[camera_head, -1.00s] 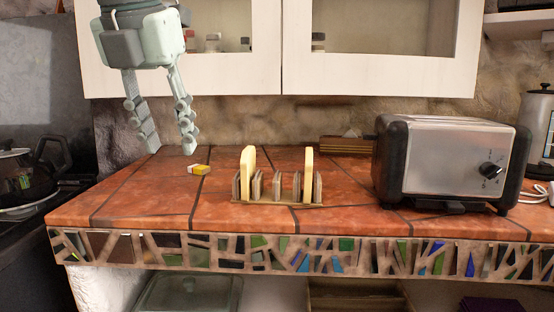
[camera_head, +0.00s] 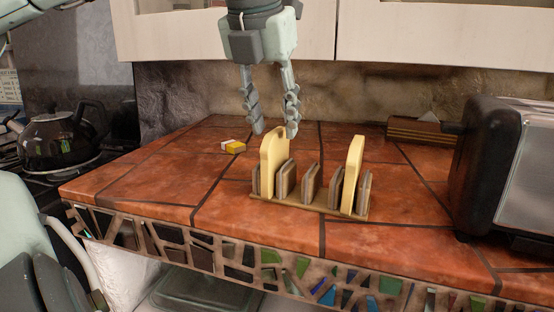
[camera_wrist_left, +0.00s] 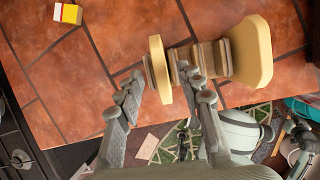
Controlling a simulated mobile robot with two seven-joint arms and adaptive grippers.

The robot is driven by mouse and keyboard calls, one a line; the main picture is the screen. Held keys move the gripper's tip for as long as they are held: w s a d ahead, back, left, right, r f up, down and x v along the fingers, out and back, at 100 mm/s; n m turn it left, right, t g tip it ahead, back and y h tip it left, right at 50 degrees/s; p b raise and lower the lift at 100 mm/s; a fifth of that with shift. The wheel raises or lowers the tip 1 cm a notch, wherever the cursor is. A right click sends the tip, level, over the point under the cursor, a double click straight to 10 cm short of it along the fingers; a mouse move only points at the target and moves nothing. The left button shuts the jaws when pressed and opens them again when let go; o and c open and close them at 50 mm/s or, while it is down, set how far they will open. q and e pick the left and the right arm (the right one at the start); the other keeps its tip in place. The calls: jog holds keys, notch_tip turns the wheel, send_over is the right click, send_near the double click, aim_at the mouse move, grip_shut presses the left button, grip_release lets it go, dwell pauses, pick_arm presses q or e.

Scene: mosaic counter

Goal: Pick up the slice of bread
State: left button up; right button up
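Two pale yellow slices of bread stand upright in a wooden toast rack (camera_head: 309,208) on the counter. The left slice (camera_head: 270,165) is near my left gripper (camera_head: 275,133); the right slice (camera_head: 353,172) stands at the rack's other end. My left gripper points down with its fingers apart, its tips about level with the top of the left slice. In the left wrist view the left slice (camera_wrist_left: 159,69) shows just beyond and between the open fingertips (camera_wrist_left: 162,79), and the right slice (camera_wrist_left: 251,50) lies farther right. Contact is not visible. My right gripper is not in view.
A small yellow and white box (camera_head: 233,147) lies behind and left of the rack. A toaster (camera_head: 505,165) stands at the right. A kettle (camera_head: 60,138) is on the dark stove at the left. Cabinets hang above; the tiles (camera_head: 150,180) left of the rack are clear.

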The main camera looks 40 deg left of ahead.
aim_at(276, 130)
pick_arm(q)
jog(key=shift+x, duration=1.5)
jog(key=shift+w+r, duration=0.1)
jog(key=shift+c, duration=0.6)
jog(key=c, duration=0.7)
